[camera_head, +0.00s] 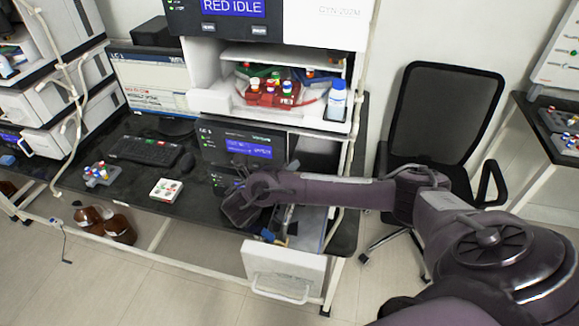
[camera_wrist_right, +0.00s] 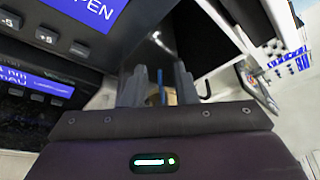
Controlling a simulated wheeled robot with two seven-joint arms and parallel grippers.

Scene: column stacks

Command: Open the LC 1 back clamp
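The LC 1 unit (camera_head: 235,148) stands on the black bench in the head view, with a blue lit display. Its drawer (camera_head: 284,268) is pulled out at the front right, with a white front and handle. My right gripper (camera_head: 243,207) is in front of the unit, beside the drawer's opening. In the right wrist view the two grey fingers (camera_wrist_right: 161,78) stand apart. A thin blue part and a tan part show in the gap, seemingly beyond the fingers. I cannot make out the back clamp; the arm and gripper cover part of the drawer's inside. My left gripper is not in view.
A keyboard (camera_head: 145,150), a small white box (camera_head: 166,190) and a rack of vials (camera_head: 100,173) are on the bench to the left. Brown bottles (camera_head: 118,229) are on the floor. An office chair (camera_head: 440,125) stands to the right.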

